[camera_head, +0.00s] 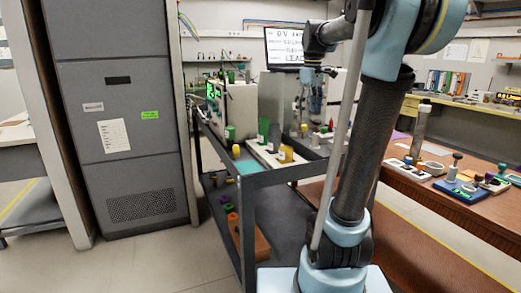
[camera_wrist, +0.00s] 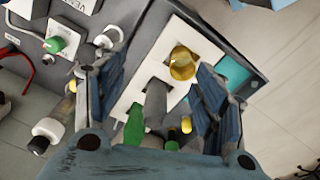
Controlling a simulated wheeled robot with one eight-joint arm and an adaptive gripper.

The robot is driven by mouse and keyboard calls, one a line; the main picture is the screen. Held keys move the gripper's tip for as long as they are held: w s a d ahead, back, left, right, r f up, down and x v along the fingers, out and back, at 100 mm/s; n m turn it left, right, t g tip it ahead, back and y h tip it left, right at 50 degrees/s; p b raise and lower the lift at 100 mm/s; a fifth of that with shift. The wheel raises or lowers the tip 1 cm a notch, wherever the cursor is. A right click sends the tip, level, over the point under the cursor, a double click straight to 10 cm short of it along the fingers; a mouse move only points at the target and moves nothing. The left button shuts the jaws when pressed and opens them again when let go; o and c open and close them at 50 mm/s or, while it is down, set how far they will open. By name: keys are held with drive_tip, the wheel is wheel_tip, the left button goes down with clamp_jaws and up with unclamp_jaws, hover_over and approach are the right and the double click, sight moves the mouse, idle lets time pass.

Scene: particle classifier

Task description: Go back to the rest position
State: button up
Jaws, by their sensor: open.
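My gripper (camera_wrist: 158,85) is open in the wrist view, its two dark blue fingers apart on either side of a white holder (camera_wrist: 205,45). Nothing is seen clamped between them. A yellow cup (camera_wrist: 183,63) stands in the holder near the right finger. A grey cylinder (camera_wrist: 155,103) and a green piece (camera_wrist: 134,128) show between the fingers. In the head view my arm rises from its base and bends over toward the cart, where the white holder (camera_head: 262,154) and yellow cup (camera_head: 286,153) also show.
The cart (camera_head: 250,190) carries an instrument box (camera_head: 238,108) with a green display. A monitor (camera_head: 284,48) stands behind. A grey cabinet (camera_head: 120,120) is at the left. A brown workbench (camera_head: 440,190) with small devices is at the right. Open floor lies in front of the cabinet.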

drive_tip(key=s+f+m+t, duration=0.1)
drive_tip(key=s+f+m, duration=0.7)
drive_tip(key=s+f, duration=1.8)
wheel_tip(320, 180, down, 3)
drive_tip(key=shift+s+f, duration=0.1)
drive_tip(key=shift+s, duration=0.15)
drive_tip(key=shift+d, duration=0.1)
drive_tip(key=shift+w+f, duration=0.15)
drive_tip(key=shift+w, duration=0.3)
